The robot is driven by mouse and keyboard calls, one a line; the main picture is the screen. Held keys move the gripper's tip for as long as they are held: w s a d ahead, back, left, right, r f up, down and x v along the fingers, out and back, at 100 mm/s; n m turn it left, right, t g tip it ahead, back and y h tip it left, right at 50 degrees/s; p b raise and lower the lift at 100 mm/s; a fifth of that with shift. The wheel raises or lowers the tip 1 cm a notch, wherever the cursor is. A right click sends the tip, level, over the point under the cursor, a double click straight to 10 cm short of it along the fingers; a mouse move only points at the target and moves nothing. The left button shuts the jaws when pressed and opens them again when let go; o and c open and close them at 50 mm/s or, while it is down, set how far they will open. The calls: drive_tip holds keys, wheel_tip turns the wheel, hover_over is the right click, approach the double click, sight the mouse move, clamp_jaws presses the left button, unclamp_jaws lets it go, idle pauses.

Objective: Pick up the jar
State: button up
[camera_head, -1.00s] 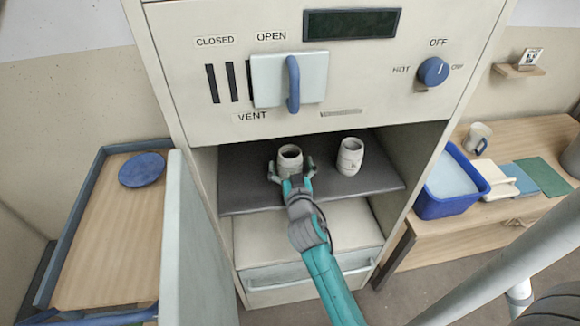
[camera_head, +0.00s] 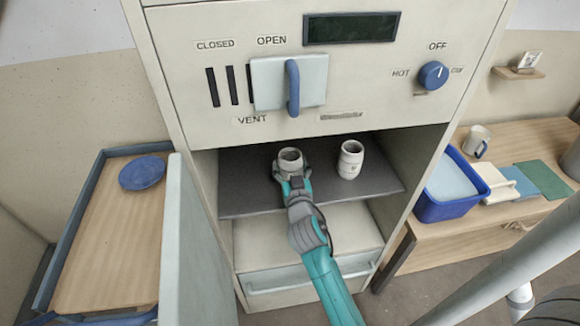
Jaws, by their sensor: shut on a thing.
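A small pale jar (camera_head: 291,157) with an open dark mouth stands upright on the dark shelf (camera_head: 246,196) inside the kiln-like cabinet. My gripper (camera_head: 291,172) reaches in from the front and is shut around this jar, with a finger on each side. The lower part of the jar is hidden behind the gripper. A second pale jar (camera_head: 350,159) with a faint mark stands on the same shelf to the right, apart from the gripper.
The cabinet door (camera_head: 200,245) hangs open on the left, beside my arm. The control panel (camera_head: 350,80) is above the opening. A wooden tray cart (camera_head: 100,240) holds a blue plate (camera_head: 142,172). A blue tub (camera_head: 432,207) sits on the right table.

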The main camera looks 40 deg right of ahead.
drive_tip(key=shift+s+a+r, duration=0.2)
drive_tip(key=shift+s+r, duration=0.05)
drive_tip(key=shift+r, duration=0.1)
drive_tip(key=s+a+r, duration=0.7)
drive_tip(key=s, duration=0.4)
drive_tip(key=shift+a, duration=0.15)
